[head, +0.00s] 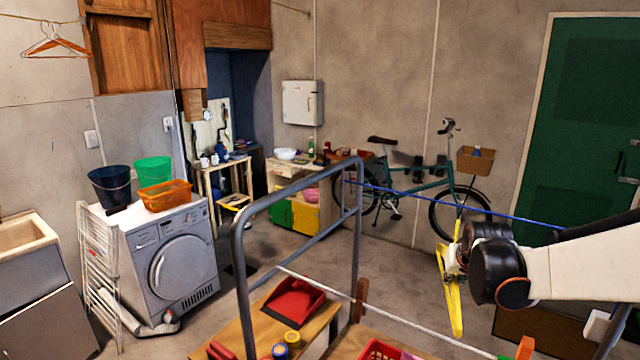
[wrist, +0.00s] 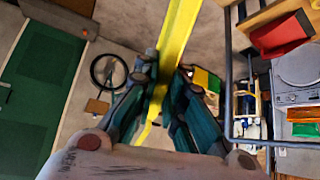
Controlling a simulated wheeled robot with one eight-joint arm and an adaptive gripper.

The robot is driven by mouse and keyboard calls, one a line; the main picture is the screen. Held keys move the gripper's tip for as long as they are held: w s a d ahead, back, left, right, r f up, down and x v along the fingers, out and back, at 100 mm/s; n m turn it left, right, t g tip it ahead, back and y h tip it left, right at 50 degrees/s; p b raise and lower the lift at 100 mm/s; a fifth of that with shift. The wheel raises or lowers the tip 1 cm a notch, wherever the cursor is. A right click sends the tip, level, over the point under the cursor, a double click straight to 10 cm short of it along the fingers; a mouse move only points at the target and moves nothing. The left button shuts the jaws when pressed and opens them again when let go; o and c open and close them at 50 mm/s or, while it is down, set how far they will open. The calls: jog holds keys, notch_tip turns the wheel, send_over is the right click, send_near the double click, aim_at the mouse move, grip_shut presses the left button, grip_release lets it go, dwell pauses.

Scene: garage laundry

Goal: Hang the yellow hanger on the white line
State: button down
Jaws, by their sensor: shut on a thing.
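The yellow hanger (head: 454,300) is held in my gripper (head: 452,262), at the right of the head view. It hangs steeply there, its long bar pointing down. In the wrist view the yellow hanger (wrist: 181,35) passes between the teal fingers of my gripper (wrist: 163,85), which are shut on it. The white line (head: 400,321) runs from a grey metal frame down toward the lower right. In the head view the hanger's lower end appears just above this line, apart from it. I cannot tell the depth between them. The hanger's hook is not clearly visible.
A blue line (head: 480,207) runs behind and above the white one, near my gripper. The grey metal frame (head: 240,260) stands left of the hanger. A table (head: 255,325) below carries a red dustpan (head: 294,300) and jars. Orange hangers (head: 55,46) hang at far left.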

aim_at(456, 289)
jog(key=shift+w+d, duration=0.15)
jog(key=shift+w, duration=0.55)
jog(key=shift+s, duration=0.1)
jog(key=s, duration=0.2)
jog(key=s+a, duration=0.1)
jog(key=s, duration=0.3)
jog(key=shift+s+a, duration=0.3)
jog(key=shift+s, duration=0.1)
jog(key=w, duration=0.3)
jog(key=w+d, duration=0.1)
jog(key=w, duration=0.2)
jog(key=w+d, duration=0.1)
jog(key=w, duration=0.2)
jog(key=shift+w, duration=0.1)
notch_tip(456, 289, up, 10)
jog(key=p, duration=0.6)
jog(key=shift+w+d, duration=0.1)
jog(key=shift+w, duration=0.05)
jog(key=s+f, duration=0.1)
jog(key=s+a+f+b, duration=0.1)
jog(key=s+f+b, duration=0.1)
jog(key=shift+a+f, duration=0.3)
jog(key=shift+a, duration=0.05)
